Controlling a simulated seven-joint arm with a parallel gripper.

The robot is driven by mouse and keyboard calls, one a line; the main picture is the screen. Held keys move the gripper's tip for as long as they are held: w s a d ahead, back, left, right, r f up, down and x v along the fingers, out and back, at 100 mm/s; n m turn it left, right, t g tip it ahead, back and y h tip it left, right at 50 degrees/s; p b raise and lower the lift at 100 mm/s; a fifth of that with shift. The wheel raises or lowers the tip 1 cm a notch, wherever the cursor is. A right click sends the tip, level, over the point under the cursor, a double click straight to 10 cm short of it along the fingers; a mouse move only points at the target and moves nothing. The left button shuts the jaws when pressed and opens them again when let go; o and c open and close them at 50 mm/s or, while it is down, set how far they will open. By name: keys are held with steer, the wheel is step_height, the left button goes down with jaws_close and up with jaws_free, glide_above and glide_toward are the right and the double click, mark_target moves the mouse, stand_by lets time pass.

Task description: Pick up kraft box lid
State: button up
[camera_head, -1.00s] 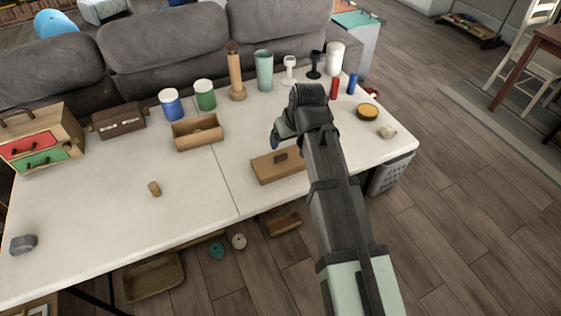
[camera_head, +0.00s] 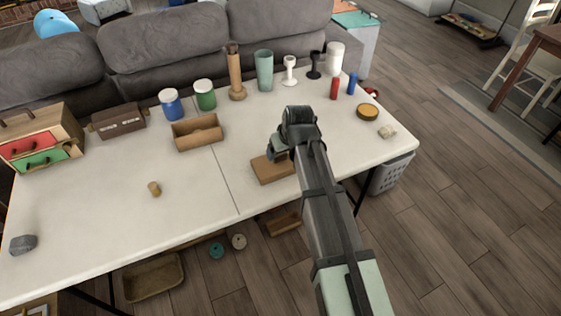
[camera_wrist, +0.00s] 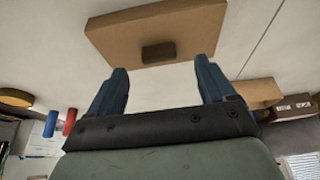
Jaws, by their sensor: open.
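The kraft box lid (camera_head: 268,171) is a flat brown rectangle lying on the white table near its front edge. In the wrist view the lid (camera_wrist: 112,38) shows whole, with a small dark brown block-like handle (camera_wrist: 159,52) on its top. My gripper (camera_wrist: 160,75) is open, its two blue fingers apart, with the handle in line with the gap between them. The fingertips appear just short of the handle; I cannot tell the exact height. In the head view my gripper (camera_head: 279,150) is over the lid's far right part and hides the handle.
An open kraft box (camera_head: 198,145) stands behind and left of the lid. Bottles, cups and cans line the table's back. The white table (camera_head: 90,220) is clear around the lid.

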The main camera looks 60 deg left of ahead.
mark_target(281, 155)
steer(key=x, duration=0.5)
steer(key=shift+w+a, duration=0.1)
steer(key=shift+r, duration=0.1)
steer(key=c, duration=1.1)
steer(key=shift+r, duration=0.1)
